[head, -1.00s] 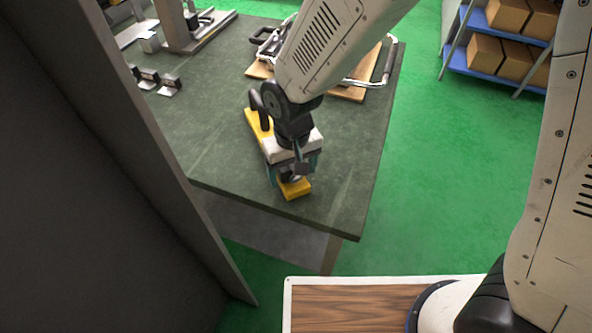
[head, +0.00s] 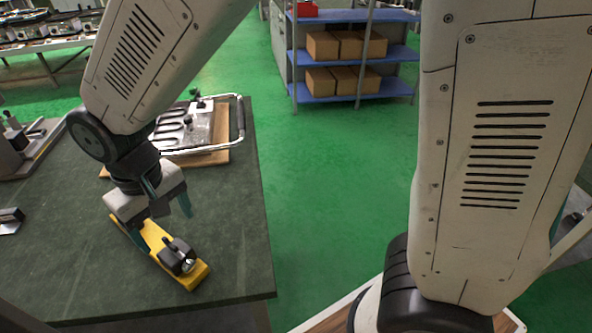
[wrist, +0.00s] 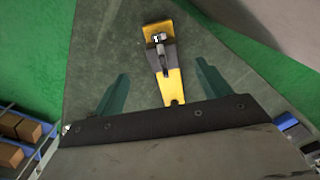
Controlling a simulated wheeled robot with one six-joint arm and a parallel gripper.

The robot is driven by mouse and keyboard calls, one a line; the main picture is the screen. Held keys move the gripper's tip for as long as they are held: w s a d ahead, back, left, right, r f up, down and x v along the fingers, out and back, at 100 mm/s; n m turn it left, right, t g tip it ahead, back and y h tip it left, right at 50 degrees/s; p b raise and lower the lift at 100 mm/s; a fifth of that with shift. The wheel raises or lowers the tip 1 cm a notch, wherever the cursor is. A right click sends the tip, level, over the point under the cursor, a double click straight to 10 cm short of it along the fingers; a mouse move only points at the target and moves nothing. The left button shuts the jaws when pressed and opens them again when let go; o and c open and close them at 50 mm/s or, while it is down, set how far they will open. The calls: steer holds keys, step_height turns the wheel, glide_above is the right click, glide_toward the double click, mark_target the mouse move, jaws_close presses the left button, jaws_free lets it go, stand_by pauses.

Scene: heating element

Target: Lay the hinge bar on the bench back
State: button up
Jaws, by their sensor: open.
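The hinge bar, a yellow bar with a dark fitting on it (head: 199,274), lies on the green bench top (head: 225,225) close to the near edge. It also shows in the wrist view (wrist: 172,84), lying flat between and beyond the fingers. In the wrist view my gripper (wrist: 161,82) has one finger on each side of the bar, with bare bench between.
A metal-framed tray with a looped element (head: 190,130) rests on a wooden board farther back on the bench. A small metal block (head: 10,219) is at the left edge. Blue shelves with boxes (head: 345,80) stand beyond clear green floor.

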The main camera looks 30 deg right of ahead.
steer(key=s+d+r+m, duration=0.1)
steer(key=s+d+r, duration=0.1)
steer(key=d+r, duration=0.45)
steer(key=s+d+r+m, duration=0.2)
steer(key=d+r, duration=0.1)
steer(key=d, duration=0.7)
steer(key=s+d+r+m+t, duration=0.1)
steer(key=s+d+r+m, duration=0.1)
steer(key=s+d, duration=0.8)
steer(key=shift+s+d+r, duration=0.25)
steer(key=shift+s+d, duration=0.1)
steer(key=shift+d, duration=0.45)
